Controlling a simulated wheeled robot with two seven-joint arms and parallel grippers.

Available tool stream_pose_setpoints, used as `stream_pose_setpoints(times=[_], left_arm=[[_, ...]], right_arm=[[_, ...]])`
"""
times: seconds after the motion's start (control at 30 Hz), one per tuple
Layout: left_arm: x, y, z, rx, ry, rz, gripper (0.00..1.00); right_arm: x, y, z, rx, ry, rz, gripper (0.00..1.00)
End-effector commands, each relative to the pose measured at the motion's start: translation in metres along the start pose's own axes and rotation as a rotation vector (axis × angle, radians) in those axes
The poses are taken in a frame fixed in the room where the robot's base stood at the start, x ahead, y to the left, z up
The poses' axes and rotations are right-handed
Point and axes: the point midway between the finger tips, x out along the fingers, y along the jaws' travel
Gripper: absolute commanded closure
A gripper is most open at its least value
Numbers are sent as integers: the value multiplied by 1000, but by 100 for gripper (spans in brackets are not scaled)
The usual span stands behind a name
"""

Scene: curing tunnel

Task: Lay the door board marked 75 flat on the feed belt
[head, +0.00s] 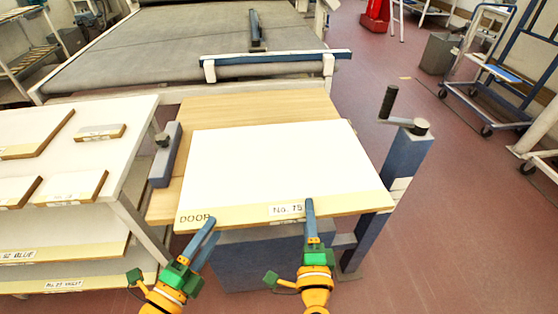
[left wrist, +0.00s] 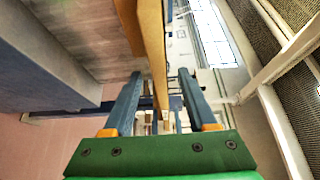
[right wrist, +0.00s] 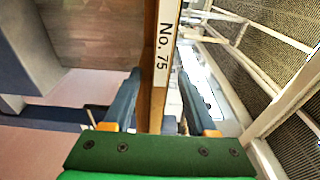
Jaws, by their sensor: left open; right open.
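The door board (head: 280,160) is white on top with a bare wood front edge marked DOOR and No. 75. It lies flat on a wooden top (head: 260,107), its front edge sticking out towards me. The grey feed belt (head: 150,50) lies beyond, empty on its near part. My left gripper (head: 212,228) is open at the front edge near the DOOR mark; the left wrist view shows the board's edge (left wrist: 153,40) between its fingers. My right gripper (head: 309,205) is open by the No. 75 label; the right wrist view shows the edge (right wrist: 157,85) between its fingers.
A blue-and-white bar (head: 275,57) crosses the belt's near end. A blue post with a crank handle (head: 405,150) stands right of the board, a blue-grey block (head: 165,155) left. A white rack (head: 125,150) holding smaller boards stands at left.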

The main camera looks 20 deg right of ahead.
Motion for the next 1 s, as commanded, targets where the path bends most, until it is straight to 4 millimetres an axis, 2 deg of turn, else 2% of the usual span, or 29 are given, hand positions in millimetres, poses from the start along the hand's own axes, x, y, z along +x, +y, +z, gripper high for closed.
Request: stream_pose_setpoints(times=[0.17, 0.43, 0.6, 0.93, 0.97, 1.0], left_arm=[[6, 0, 0, -1, -1, -1, 43], [49, -1, 0, -3, -1, -3, 43], [67, 0, 0, -3, -1, 0, 43], [71, 0, 0, -2, -1, 0, 43], [71, 0, 0, -2, -1, 0, 45], [71, 0, 0, -2, -1, 0, 56]], right_arm=[[6, 0, 0, 0, 0, -1, 43], [49, -1, 0, -1, 0, -2, 43], [67, 0, 0, -2, 0, -1, 43], [71, 0, 0, -2, -1, 1, 43], [71, 0, 0, -2, -1, 1, 45], [71, 0, 0, -2, -1, 1, 56]])
